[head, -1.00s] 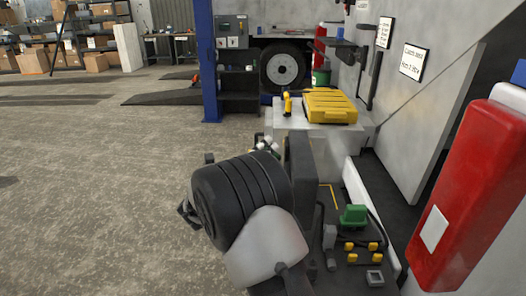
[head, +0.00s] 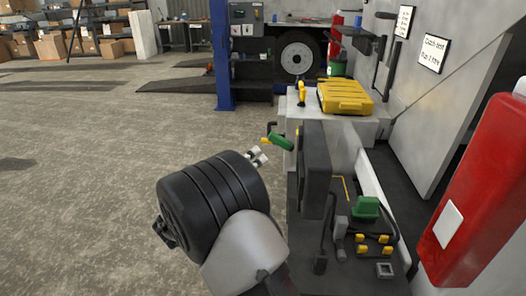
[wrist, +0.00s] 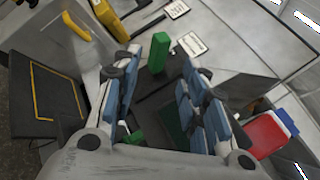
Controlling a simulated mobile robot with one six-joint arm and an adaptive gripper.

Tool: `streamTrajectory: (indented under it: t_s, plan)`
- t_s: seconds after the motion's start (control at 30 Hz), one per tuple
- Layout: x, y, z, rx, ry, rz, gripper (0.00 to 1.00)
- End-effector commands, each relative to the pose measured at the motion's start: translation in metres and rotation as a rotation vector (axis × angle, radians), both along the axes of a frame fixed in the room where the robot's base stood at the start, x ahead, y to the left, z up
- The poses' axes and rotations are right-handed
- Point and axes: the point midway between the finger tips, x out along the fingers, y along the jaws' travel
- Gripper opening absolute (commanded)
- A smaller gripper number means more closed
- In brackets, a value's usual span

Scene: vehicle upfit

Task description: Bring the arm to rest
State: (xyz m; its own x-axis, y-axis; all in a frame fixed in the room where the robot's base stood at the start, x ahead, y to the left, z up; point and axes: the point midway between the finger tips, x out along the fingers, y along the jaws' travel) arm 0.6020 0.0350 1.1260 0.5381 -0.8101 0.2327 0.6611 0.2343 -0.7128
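My gripper (wrist: 162,60) is seen in the wrist view with its two blue-padded fingers spread apart. Nothing is held between the pads; a green block (wrist: 158,52) shows beyond the fingertips. In the head view my arm is folded low in the middle, its dark rounded joint left of the work deck, and it hides most of the gripper. A green piece with a yellow end (head: 280,141) shows just beyond the arm, by the white cabinet; I cannot tell what carries it.
The dark deck (head: 345,280) holds a green box (head: 366,207) and several yellow pieces. A dark upright panel (head: 317,170) stands right of the arm. A yellow case (head: 345,97) lies on the white cabinet (head: 345,135). A red box (head: 478,190) is at right. Open floor (head: 90,190) lies left.

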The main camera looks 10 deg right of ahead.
Motion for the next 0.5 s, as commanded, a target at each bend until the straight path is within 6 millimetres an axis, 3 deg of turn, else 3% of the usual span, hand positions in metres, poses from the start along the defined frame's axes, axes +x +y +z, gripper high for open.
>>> streamTrajectory:
  t_s: [0.17,0.5]
  plan:
    - [-0.0067,0.01,-0.003,0.001,0.001,0.001,0.4]
    - [-0.0056,0.0095,-0.0015,0.002,0.007,0.006,0.4]
